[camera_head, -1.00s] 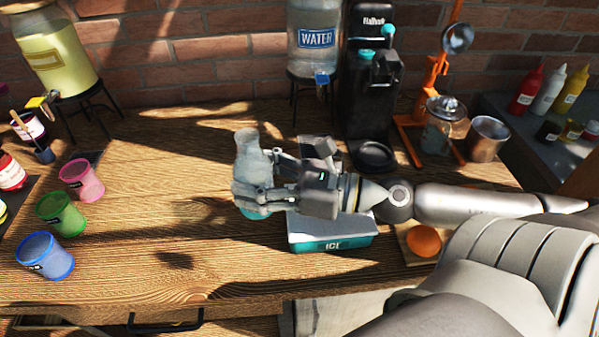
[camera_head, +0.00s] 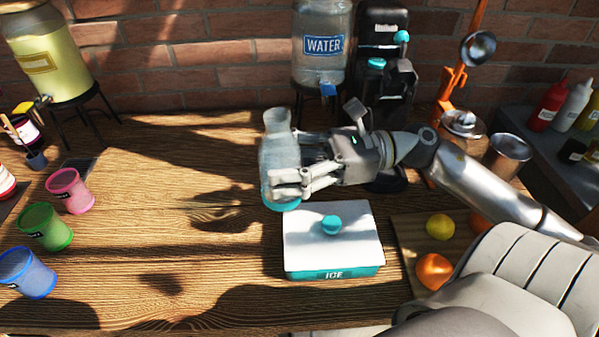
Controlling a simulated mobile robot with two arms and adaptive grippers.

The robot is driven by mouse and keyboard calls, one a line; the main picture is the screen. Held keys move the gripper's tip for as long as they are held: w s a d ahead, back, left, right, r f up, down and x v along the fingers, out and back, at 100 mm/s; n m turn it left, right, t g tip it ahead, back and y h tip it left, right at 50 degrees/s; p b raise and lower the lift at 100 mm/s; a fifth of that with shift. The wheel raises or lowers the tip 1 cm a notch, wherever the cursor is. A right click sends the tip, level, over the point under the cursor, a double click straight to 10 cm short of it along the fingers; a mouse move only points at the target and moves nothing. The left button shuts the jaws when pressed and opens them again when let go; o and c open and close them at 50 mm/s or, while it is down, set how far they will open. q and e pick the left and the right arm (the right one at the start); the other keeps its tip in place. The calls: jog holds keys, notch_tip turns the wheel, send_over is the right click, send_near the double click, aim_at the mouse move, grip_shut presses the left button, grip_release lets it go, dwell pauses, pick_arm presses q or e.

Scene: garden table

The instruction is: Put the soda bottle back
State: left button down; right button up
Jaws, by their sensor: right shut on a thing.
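The soda bottle (camera_head: 278,152) is a clear, pale bottle with a teal base, near the middle of the table. My right gripper (camera_head: 290,178) reaches in from the right and is shut on the bottle, with its fingers around the lower body. The bottle is upright, and I cannot tell whether its base touches the table. It stands behind and left of the white and teal ice box (camera_head: 333,240). My left gripper is not in view.
Pink (camera_head: 72,190), green (camera_head: 45,226) and blue (camera_head: 27,273) cups stand at the left. A water dispenser (camera_head: 320,45) and a black machine (camera_head: 383,70) stand behind. Fruit lies on a board (camera_head: 408,228) at the right. The table's left middle is clear.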

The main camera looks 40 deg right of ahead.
jog(key=w+d+f+p, duration=0.1)
jog(key=w+d+f, duration=0.1)
jog(key=f, duration=0.1)
jog(key=w+d+f+p, duration=0.1)
jog(key=w+d+f, duration=0.1)
jog(key=d+f, duration=0.1)
jog(key=w+d+f+p, duration=0.1)
jog(key=w+d+f, duration=0.2)
jog(key=f, duration=0.1)
jog(key=shift+w+f, duration=0.1)
jog(key=shift+f, duration=0.65)
